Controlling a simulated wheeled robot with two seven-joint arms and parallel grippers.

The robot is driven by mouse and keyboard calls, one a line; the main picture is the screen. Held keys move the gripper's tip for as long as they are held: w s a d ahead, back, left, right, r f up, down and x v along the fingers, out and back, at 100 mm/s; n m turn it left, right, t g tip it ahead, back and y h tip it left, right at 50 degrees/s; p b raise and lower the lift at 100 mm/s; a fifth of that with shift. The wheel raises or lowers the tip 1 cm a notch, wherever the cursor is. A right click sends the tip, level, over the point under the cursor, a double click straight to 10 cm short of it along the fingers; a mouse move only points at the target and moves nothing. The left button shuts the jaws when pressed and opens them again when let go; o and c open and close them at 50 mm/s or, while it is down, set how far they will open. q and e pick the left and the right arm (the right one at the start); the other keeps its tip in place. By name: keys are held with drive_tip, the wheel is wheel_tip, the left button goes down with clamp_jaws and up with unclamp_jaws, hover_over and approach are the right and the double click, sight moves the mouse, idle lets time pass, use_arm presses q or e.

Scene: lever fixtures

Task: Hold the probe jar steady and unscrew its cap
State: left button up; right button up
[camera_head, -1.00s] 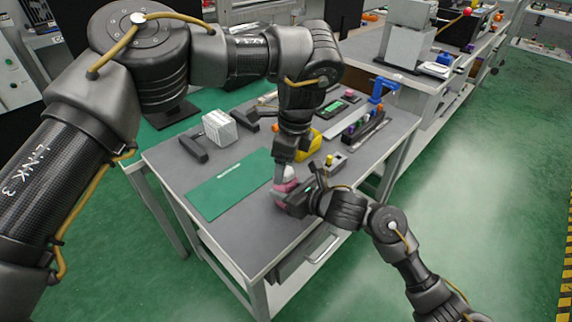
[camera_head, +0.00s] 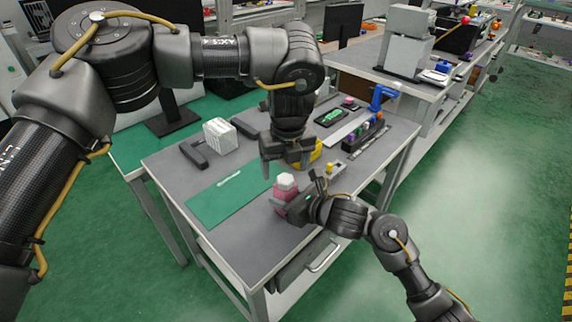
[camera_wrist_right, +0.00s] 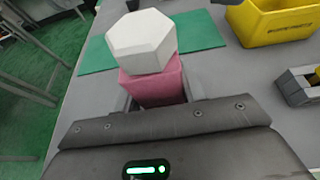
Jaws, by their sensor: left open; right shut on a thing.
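The probe jar has a pink square body (camera_head: 281,194) and stands near the table's front edge in the head view. Its white hexagonal cap (camera_head: 286,180) sits on top. In the wrist view the jar body (camera_wrist_right: 155,84) is upright between my right fingers, with the cap (camera_wrist_right: 142,40) above it. My right gripper (camera_head: 288,205) is shut on the jar body from the right. My left gripper (camera_head: 286,165) is open and empty, above and behind the cap, fingers pointing down and apart from it. Whether the cap is loose cannot be told.
A green mat (camera_head: 228,190) lies left of the jar. A yellow bin (camera_wrist_right: 272,22) and a small grey fixture with a yellow knob (camera_head: 330,169) stand behind and to the right. A white ribbed block (camera_head: 220,135) stands at the back left. The front left tabletop is clear.

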sight(285, 178)
use_arm(q)
drive_tip(key=m, duration=0.4)
drive_tip(key=shift+a+h, duration=0.1)
drive_tip(key=shift+h, duration=0.2)
drive_tip(key=shift+f, duration=0.1)
drive_tip(key=shift+f, duration=1.45)
